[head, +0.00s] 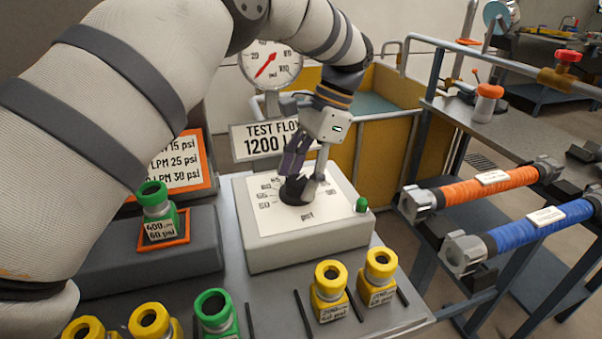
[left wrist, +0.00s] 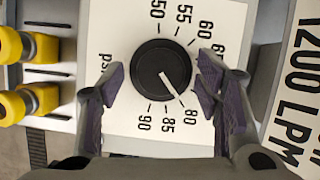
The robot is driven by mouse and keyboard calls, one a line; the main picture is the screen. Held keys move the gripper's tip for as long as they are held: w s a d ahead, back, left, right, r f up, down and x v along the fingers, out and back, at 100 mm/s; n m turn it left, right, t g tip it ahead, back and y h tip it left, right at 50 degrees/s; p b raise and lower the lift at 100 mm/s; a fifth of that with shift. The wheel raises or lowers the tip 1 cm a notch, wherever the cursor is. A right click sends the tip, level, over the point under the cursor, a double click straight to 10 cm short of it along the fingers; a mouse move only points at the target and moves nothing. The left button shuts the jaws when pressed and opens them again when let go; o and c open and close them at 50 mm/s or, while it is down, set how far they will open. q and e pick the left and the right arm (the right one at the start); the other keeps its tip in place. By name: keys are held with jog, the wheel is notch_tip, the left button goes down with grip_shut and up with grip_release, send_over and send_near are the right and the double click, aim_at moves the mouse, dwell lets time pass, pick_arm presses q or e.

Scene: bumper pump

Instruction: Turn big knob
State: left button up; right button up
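The big knob is a round black dial with a white pointer line, on the sloped white face of a grey box; it shows in the head view (head: 295,191) and the left wrist view (left wrist: 160,68). Its pointer points at about 80 on the printed psi scale. My left gripper (head: 305,180) reaches down over the box. In the left wrist view its purple-padded fingers (left wrist: 160,75) are open, one on each side of the knob, with a gap between each pad and the knob. I cannot tell how deep the fingertips sit. My right gripper is in neither view.
A green button (head: 361,205) sits at the box's right corner. Yellow valves (head: 330,285) and a green one (head: 214,312) stand in front. A test flow sign (head: 245,142) and a gauge (head: 272,66) are behind. Orange (head: 490,186) and blue (head: 540,225) hoses lie at right.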

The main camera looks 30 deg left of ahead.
pick_arm(q)
jog(key=shift+r, duration=0.1)
jog(key=v, duration=0.7)
jog(key=shift+r, duration=0.2)
